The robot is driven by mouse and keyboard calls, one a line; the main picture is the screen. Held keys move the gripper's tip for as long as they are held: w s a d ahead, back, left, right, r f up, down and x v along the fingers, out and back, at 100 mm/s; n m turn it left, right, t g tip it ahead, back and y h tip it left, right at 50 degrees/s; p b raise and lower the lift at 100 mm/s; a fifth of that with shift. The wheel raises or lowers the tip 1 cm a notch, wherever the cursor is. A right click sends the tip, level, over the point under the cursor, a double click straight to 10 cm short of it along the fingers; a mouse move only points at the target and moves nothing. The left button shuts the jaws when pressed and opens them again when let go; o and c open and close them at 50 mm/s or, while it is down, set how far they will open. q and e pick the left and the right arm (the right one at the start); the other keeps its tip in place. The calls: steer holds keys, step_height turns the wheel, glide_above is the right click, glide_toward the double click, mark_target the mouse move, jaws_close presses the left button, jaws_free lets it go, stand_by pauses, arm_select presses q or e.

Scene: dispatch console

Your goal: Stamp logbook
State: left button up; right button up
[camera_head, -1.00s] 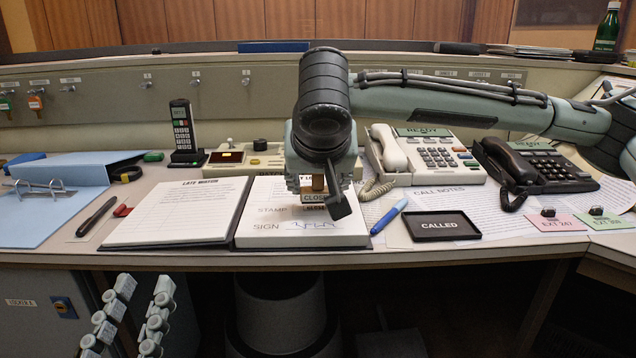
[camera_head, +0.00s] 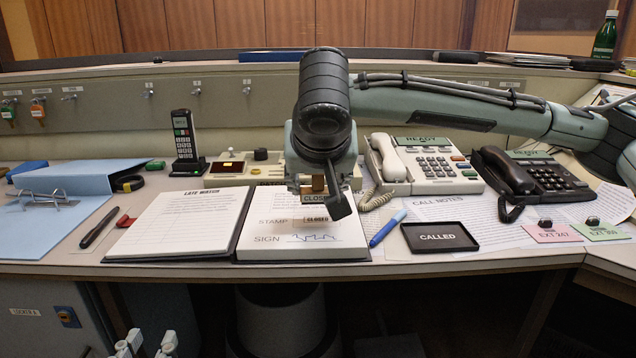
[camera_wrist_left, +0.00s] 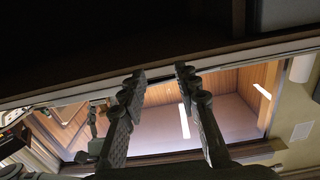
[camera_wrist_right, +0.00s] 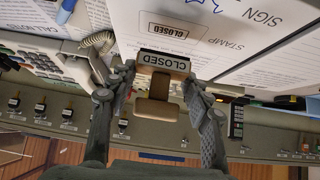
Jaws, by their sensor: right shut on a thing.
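The logbook (camera_head: 300,246) lies open on the desk, its right page labelled STAMP and SIGN. A black boxed CLOSED imprint (camera_head: 317,220) shows beside STAMP, and blue signature-like writing beside SIGN. My right gripper (camera_head: 318,184) is shut on a wooden stamp (camera_wrist_right: 158,107) with a CLOSED label and holds it over the page. In the right wrist view the imprint (camera_wrist_right: 167,31) is clear of the stamp. A gap at the stamp's underside cannot be judged exactly. My left gripper (camera_wrist_left: 160,73) is open and empty; its fingertips show low in the head view, below the desk's front edge.
A blue marker (camera_head: 387,229) and a black CALLED tray (camera_head: 440,250) lie right of the logbook. A white phone (camera_head: 430,165) and a dark phone (camera_head: 540,178) stand behind. A cordless handset (camera_head: 184,135), a black pen (camera_head: 99,226) and a blue folder (camera_head: 60,195) are left.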

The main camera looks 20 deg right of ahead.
steer(key=shift+r+p, duration=0.35)
steer(key=shift+r, duration=0.15)
steer(key=shift+r+p, duration=0.8)
steer(key=shift+r, duration=0.05)
steer(key=shift+r+p, duration=0.3)
steer(key=shift+r, duration=0.05)
arm_select(q)
steer(key=s+a+f+g+y, duration=0.2)
steer(key=a+f+g, duration=0.1)
steer(key=f, duration=0.3)
steer(key=s+a+f+g+y, duration=0.2)
steer(key=a+f+g, duration=0.2)
steer(key=a+f, duration=0.2)
steer(key=shift+s+f+n+y, duration=0.3)
steer(key=shift+n, duration=0.1)
arm_select(e)
steer(key=shift+f, duration=0.1)
